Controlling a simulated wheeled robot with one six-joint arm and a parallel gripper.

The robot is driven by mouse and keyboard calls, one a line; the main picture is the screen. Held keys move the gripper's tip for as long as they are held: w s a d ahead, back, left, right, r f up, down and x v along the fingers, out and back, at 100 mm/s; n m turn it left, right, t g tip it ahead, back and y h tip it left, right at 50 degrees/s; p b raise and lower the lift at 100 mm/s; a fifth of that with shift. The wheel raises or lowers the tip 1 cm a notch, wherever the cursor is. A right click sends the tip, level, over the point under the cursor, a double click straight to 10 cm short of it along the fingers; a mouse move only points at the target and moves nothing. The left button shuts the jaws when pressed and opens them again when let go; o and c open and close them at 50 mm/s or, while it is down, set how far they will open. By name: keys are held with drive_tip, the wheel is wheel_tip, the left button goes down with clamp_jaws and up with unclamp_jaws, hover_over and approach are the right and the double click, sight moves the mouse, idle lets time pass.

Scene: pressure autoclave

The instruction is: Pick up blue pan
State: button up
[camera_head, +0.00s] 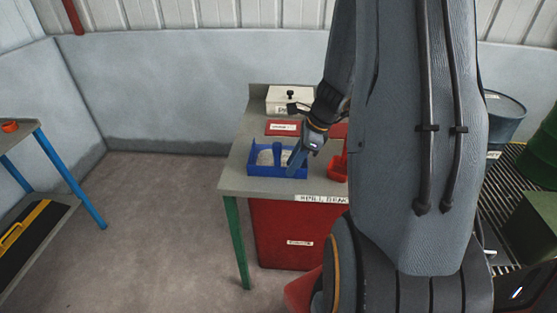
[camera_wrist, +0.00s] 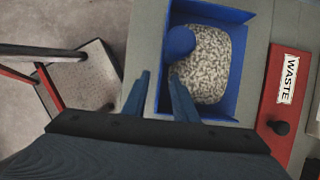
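The blue pan (camera_head: 270,171) is an open blue tray holding pale grey speckled granules, on the left part of the grey bench. It also shows in the wrist view (camera_wrist: 246,45), where a rounded blue knob or handle top (camera_wrist: 180,42) rises at its left side. My gripper (camera_wrist: 160,75) is open and empty. In the wrist view one finger lies left of the pan's left wall and the other overlaps the pan's near left corner; contact cannot be told. In the head view my gripper (camera_head: 297,160) covers the pan's right end.
A red lid marked WASTE (camera_wrist: 289,78) with a dark knob lies beside the pan. A red container (camera_head: 338,166) stands right of my gripper, and a white box (camera_head: 290,99) stands behind. A red bin (camera_head: 285,225) is under the bench.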

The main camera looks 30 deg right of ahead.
drive_tip(key=shift+x, duration=1.2)
clamp_jaws()
